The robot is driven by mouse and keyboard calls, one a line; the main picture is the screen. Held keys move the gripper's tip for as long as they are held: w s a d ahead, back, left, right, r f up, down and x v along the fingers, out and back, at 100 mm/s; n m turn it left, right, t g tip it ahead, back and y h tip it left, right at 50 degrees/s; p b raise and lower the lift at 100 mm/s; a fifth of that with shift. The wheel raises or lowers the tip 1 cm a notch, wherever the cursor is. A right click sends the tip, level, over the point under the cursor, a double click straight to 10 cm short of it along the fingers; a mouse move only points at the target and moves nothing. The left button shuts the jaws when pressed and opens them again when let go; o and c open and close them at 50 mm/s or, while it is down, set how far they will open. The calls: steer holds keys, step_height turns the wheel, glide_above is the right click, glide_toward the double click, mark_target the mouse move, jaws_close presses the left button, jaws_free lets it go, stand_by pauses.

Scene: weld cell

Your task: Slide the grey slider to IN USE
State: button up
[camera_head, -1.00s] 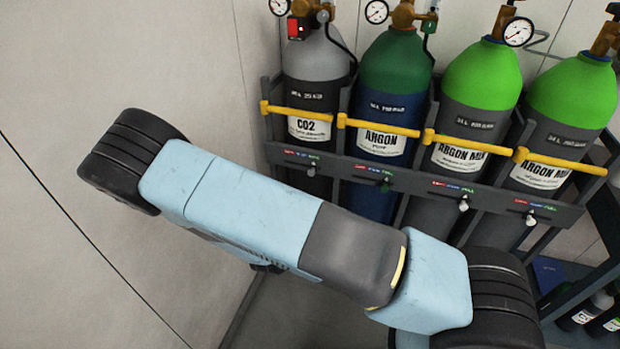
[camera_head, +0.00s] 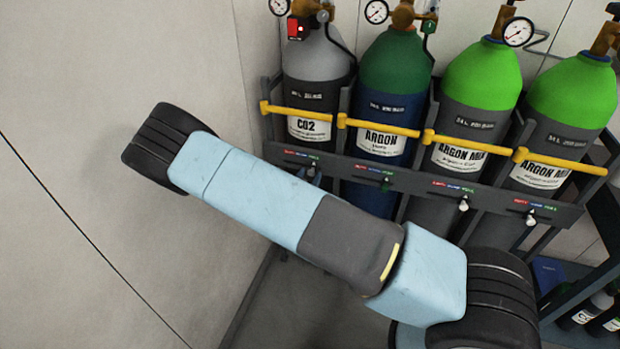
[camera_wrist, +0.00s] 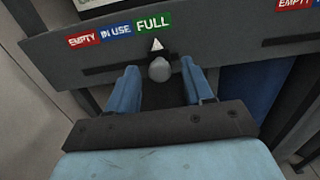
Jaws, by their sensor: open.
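The grey slider (camera_wrist: 159,69) is a round knob with a white pointer on the dark rack panel (camera_wrist: 225,42). Its pointer is below the green FULL label (camera_wrist: 153,22). The blue IN USE label (camera_wrist: 116,31) and red EMPTY label (camera_wrist: 83,39) are to the left. My gripper (camera_wrist: 159,64) is open, its two blue fingers on either side of the knob with gaps visible.
Yellow bars (camera_head: 380,127) cross the cylinders above the panel. A bare wall (camera_head: 90,70) is on the left.

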steer(key=shift+c, duration=0.4)
jaws_close()
